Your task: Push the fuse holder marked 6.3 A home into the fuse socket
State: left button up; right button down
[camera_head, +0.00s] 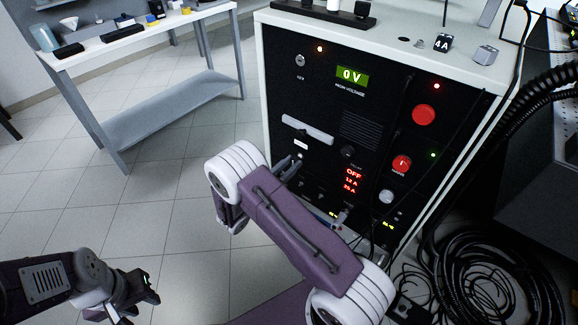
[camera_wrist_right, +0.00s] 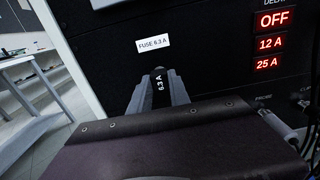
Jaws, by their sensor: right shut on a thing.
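The black fuse holder marked 6.3 A (camera_wrist_right: 160,84) shows in the right wrist view between the two grey fingers of my right gripper (camera_wrist_right: 160,92). The gripper is shut on it, and the far end of the holder points at the black panel just below the white FUSE 6.3 A label (camera_wrist_right: 153,44). The socket is hidden behind the holder, so I cannot tell how deep it sits. In the head view my right gripper (camera_head: 290,168) is at the cabinet's lower left front. My left gripper (camera_head: 140,298) is low at the left, away from the cabinet; its jaw opening is unclear.
The cabinet front (camera_head: 330,110) has a 0 V display (camera_head: 352,76), red buttons (camera_head: 423,115) and a red OFF readout (camera_head: 354,173). A block marked 4A (camera_head: 443,43) stands on top. Cables (camera_head: 480,275) lie coiled at the lower right. The floor at left is clear.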

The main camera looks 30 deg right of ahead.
jog(key=shift+x, duration=0.75)
jog(key=c, duration=1.1)
grip_release()
jog(key=shift+c, duration=0.2)
jog(key=p+v, duration=0.3)
jog(key=v, duration=1)
